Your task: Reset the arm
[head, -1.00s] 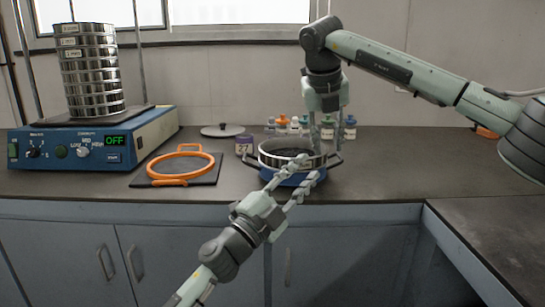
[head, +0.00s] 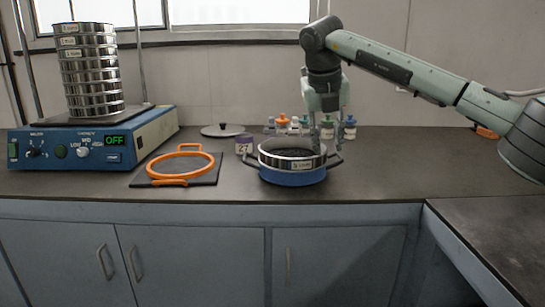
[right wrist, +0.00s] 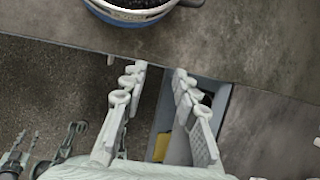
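My right gripper (head: 326,150) points down on the arm from the right. In the head view its fingers overlap the right rear of the sieve and blue pan. In the right wrist view the right gripper (right wrist: 159,70) is open and empty. There its fingers lie over the counter edge, apart from the blue pan (right wrist: 133,14) at the top. The blue pan (head: 292,177) stands on the counter with a labelled steel sieve (head: 302,166) on it, dark material inside. The left gripper is out of the head view. Pale and dark arm parts show at the lower left of the right wrist view, too unclear to read.
The blue shaker (head: 102,140) reads OFF and carries a sieve stack (head: 90,70). An orange ring clamp (head: 181,166) lies on a dark mat (head: 205,177).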

